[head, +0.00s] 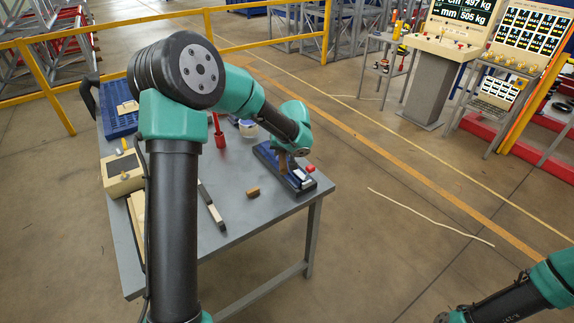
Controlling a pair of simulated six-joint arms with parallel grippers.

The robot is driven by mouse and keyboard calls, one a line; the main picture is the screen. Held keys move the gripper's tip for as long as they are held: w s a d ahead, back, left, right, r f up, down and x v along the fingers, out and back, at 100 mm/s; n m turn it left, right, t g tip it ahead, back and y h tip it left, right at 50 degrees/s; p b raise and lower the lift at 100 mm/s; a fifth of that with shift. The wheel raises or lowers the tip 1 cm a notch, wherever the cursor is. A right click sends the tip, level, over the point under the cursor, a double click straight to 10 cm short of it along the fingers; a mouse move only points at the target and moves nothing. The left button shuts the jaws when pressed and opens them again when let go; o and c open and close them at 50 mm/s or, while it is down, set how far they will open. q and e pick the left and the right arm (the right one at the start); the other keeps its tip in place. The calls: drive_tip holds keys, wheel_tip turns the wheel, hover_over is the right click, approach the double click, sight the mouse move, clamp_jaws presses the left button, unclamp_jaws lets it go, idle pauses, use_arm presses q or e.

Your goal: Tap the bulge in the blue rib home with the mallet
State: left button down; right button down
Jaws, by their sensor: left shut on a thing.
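My left gripper (286,154) is over the far right corner of the grey table, above a dark blue fixture. It is shut on a brown piece (283,162) that looks like the wooden mallet, mostly hidden by the wrist. The blue rib seems to be the dark blue part (265,153) beside the gripper; its bulge is too small to make out. White pieces (301,178) and a small red piece (311,168) lie at the fixture's right end. I cannot tell whether the mallet touches the rib. My right arm enters at the lower right, its gripper out of frame.
On the grey table (232,225) are a brown block (253,192), a dark and light bar (211,206), a red upright tool (220,139), a box with a dark panel (122,173) and a blue tray (120,124). The floor right of the table is mostly clear.

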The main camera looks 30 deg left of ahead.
use_arm(q)
drive_tip(key=shift+w+r, duration=0.25)
drive_tip(key=shift+f, duration=0.25)
drive_tip(key=shift+s+f, duration=0.1)
drive_tip(key=shift+f, duration=2.95)
drive_tip(key=shift+r, duration=1.3)
drive_tip(key=shift+f, duration=0.1)
